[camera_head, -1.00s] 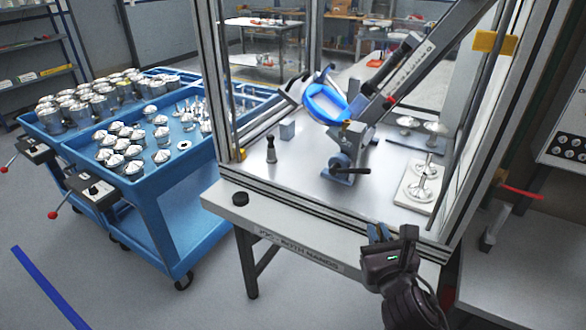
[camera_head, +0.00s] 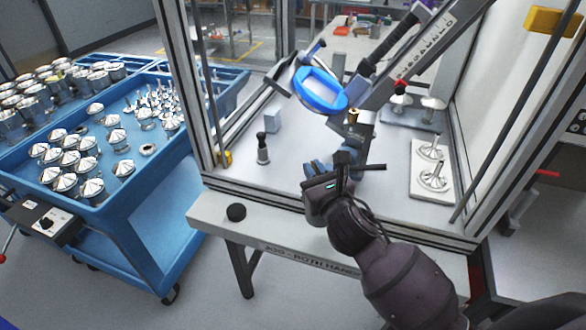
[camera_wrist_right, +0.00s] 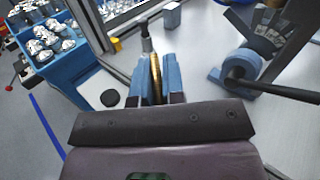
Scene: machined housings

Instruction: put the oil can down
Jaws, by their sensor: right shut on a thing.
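My right gripper (camera_head: 320,167) is over the front of the machine bed, with its blue fingers pointing inward. In the right wrist view its fingers (camera_wrist_right: 158,80) are closed on a narrow brass-coloured thing, which I take to be the oil can (camera_wrist_right: 155,72). Only a thin strip of it shows; the rest is hidden by the fingers and gripper body. I cannot make it out surely in the head view. I cannot tell whether it touches the bed. My left gripper is not in view.
A dark-topped post (camera_head: 263,150) and a grey block (camera_head: 272,121) stand on the bed. A black knob (camera_head: 236,212) is on the front ledge. A press with a blue ring (camera_head: 320,92) is behind. A white plate with metal parts (camera_head: 420,195) lies right. A blue cart (camera_head: 150,205) stands left.

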